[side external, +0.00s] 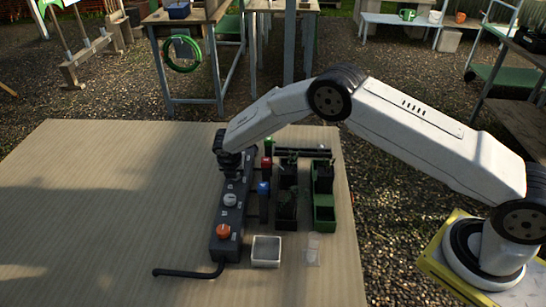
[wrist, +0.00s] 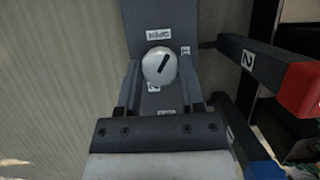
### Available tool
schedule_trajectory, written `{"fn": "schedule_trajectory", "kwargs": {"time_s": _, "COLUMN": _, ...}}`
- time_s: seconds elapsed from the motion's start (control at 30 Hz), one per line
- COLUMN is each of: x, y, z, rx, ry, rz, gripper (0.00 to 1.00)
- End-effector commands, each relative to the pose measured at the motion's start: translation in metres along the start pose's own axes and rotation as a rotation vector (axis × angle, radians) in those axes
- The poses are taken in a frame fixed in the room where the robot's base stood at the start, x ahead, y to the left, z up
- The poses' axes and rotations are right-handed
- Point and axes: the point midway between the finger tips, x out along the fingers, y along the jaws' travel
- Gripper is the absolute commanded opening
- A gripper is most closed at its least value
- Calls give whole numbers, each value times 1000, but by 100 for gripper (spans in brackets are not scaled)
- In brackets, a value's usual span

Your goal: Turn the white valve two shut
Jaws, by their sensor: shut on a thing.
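A white round valve knob (wrist: 159,68) with a dark slanted pointer line sits on the dark valve block (side external: 234,217). The pointer leans up and to the right in the wrist view, toward neither label squarely. The OPEN label (wrist: 159,34) is above the knob, and another label (wrist: 154,88) below it is partly covered. My gripper (wrist: 160,80) is shut on this knob, one finger on each side. In the side view my gripper (side external: 228,165) hides the knob at the block's far end. Another pale knob (side external: 230,200) shows nearer on the block; I cannot read the knobs' numbers.
An orange knob (side external: 222,231) is at the block's near end. A white-rimmed tray (side external: 266,251) is in front. The table's left side is clear.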

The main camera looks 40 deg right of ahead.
Motion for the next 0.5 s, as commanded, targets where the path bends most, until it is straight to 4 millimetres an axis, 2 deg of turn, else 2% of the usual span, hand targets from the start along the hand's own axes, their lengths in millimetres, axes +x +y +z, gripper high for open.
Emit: {"fn": "schedule_trajectory", "kwargs": {"time_s": 0.5, "x": 1, "y": 3, "z": 0, "rx": 454, "ry": 1, "rz": -188, "gripper": 0}}
